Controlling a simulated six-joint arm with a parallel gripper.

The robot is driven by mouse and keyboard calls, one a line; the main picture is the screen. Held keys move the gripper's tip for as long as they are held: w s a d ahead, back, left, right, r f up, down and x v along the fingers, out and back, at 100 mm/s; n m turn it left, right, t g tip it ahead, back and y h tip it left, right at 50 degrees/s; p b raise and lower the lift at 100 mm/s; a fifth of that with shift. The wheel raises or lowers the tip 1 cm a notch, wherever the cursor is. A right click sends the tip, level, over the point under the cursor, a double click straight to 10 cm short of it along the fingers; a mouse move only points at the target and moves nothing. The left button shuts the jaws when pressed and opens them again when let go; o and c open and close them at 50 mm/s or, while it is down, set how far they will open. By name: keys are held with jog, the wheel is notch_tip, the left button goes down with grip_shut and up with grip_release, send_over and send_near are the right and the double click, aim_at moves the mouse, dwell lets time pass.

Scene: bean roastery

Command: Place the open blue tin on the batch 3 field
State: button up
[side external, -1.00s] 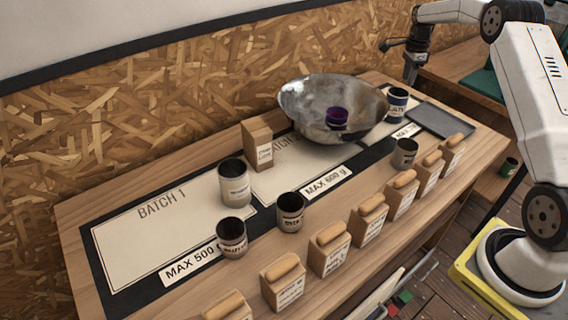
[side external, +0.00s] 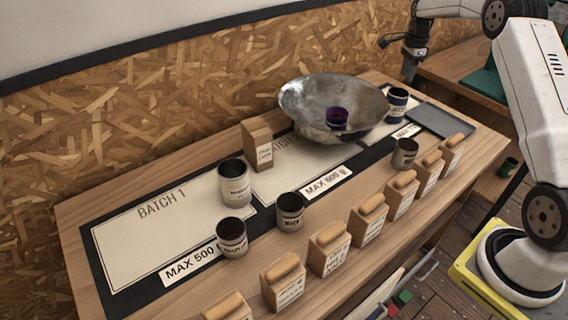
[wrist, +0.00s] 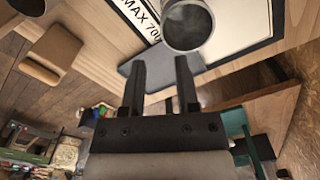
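A tin with a dark blue band (side external: 397,101) stands upright near the far right of the table, just right of the metal bowl. In the wrist view an open tin (wrist: 187,30) shows its empty grey inside, cut off at the top edge. The batch 3 field (wrist: 232,18) is pale, with a MAX 700 label (wrist: 143,18); the bowl hides much of it from the side. The tin stands at this field, but its exact footing is unclear. My gripper (side external: 408,78) is above and behind the tin. Its fingers (wrist: 160,72) are apart with nothing between them.
The wide metal bowl (side external: 310,98) has a purple tin-like thing (side external: 337,118) showing inside. A grey tray (side external: 442,121) lies right of the tin. Several other tins stand leftward, beside a cardboard box (side external: 257,145). Wooden-handled blocks (side external: 370,217) line the front edge.

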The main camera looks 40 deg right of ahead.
jog(key=s+a+n+t, duration=0.1)
jog(key=s+a+n, duration=0.1)
jog(key=a+n, duration=0.65)
jog(key=s+a+n, duration=0.2)
jog(key=a+n, duration=0.2)
jog(key=a, duration=0.9)
jog(key=s+a+f+n+t, duration=0.1)
jog(key=s+a+f+n, duration=0.1)
jog(key=s+a+n, duration=0.9)
jog(key=s+a, duration=0.3)
jog(key=s, duration=0.2)
jog(key=shift+s+a+f+t, duration=0.15)
jog(key=shift+s+f+t, duration=0.15)
jog(key=shift+s+f, duration=0.1)
